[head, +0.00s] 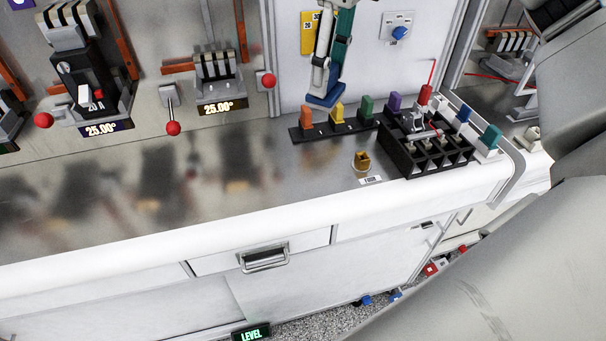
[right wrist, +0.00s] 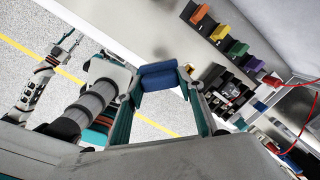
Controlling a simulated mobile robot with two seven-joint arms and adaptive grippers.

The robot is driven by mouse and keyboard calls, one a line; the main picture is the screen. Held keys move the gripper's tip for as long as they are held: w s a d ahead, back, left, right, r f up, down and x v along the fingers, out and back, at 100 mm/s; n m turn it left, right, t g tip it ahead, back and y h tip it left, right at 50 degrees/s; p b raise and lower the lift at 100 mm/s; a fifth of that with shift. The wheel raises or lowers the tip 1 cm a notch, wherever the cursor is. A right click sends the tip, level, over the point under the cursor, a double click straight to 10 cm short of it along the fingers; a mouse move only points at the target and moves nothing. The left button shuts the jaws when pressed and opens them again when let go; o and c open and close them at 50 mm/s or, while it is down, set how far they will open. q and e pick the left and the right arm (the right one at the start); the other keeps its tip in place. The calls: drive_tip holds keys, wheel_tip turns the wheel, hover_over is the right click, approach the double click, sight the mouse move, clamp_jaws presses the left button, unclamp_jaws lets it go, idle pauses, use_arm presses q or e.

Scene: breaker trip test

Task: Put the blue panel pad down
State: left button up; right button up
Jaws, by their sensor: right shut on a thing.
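My right gripper (head: 325,82) comes down from the top of the head view and is shut on the blue panel pad (head: 324,100). The pad is a flat blue block at the fingertips. In the right wrist view the pad (right wrist: 159,76) lies across between the two fingers. In the head view it shows just above and behind the dark strip (head: 322,132) on the metal counter; I cannot tell whether it touches anything. A jointed arm, likely my left, shows at the left of the right wrist view; its gripper (right wrist: 66,46) is too small to read.
The strip carries orange (head: 307,117), yellow (head: 337,113), green (head: 367,107) and purple (head: 395,102) blocks. A black slotted rack (head: 428,160) with red leads stands to the right. The counter's left part is clear.

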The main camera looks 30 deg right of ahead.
drive_tip(key=shift+s+a+f, duration=0.2)
drive_tip(key=shift+s, duration=0.1)
drive_tip(key=shift+f+b, duration=0.75)
drive_tip(key=shift+f, duration=9.25)
drive_tip(key=shift+f, duration=0.1)
drive_tip(key=o, duration=1)
drive_tip(key=shift+s+d+r, duration=0.1)
drive_tip(key=shift+s+r, duration=0.15)
drive_tip(key=shift+r, duration=1.8)
drive_tip(key=shift+s+d+r, duration=0.1)
drive_tip(key=shift+s+r, duration=0.1)
drive_tip(key=shift+r, duration=1.8)
drive_tip(key=shift+s+d+r, duration=0.1)
drive_tip(key=shift+s+r, duration=0.15)
drive_tip(key=shift+r, duration=1.8)
